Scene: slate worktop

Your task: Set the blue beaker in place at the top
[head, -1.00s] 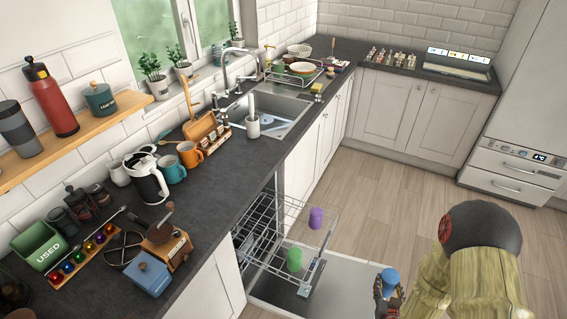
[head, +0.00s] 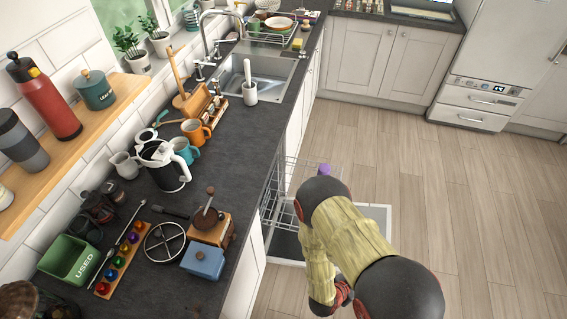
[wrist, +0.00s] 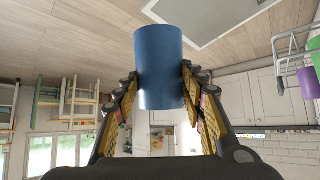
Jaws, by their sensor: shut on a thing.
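The blue beaker (wrist: 160,62) is between the two fingers of my gripper (wrist: 158,88) in the wrist view, and the gripper is shut on it. In the head view my arm hides both the beaker and the fingers. The wire dishwasher rack (head: 290,178) is pulled out below the worktop, partly behind my arm. A purple beaker (head: 325,169) shows at the rack's far side; it also appears at the right of the wrist view (wrist: 306,82). A green beaker (wrist: 314,45) is beside it there. Neither touches my gripper.
The lowered dishwasher door (head: 376,215) is below my arm. The wooden floor to the right is clear.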

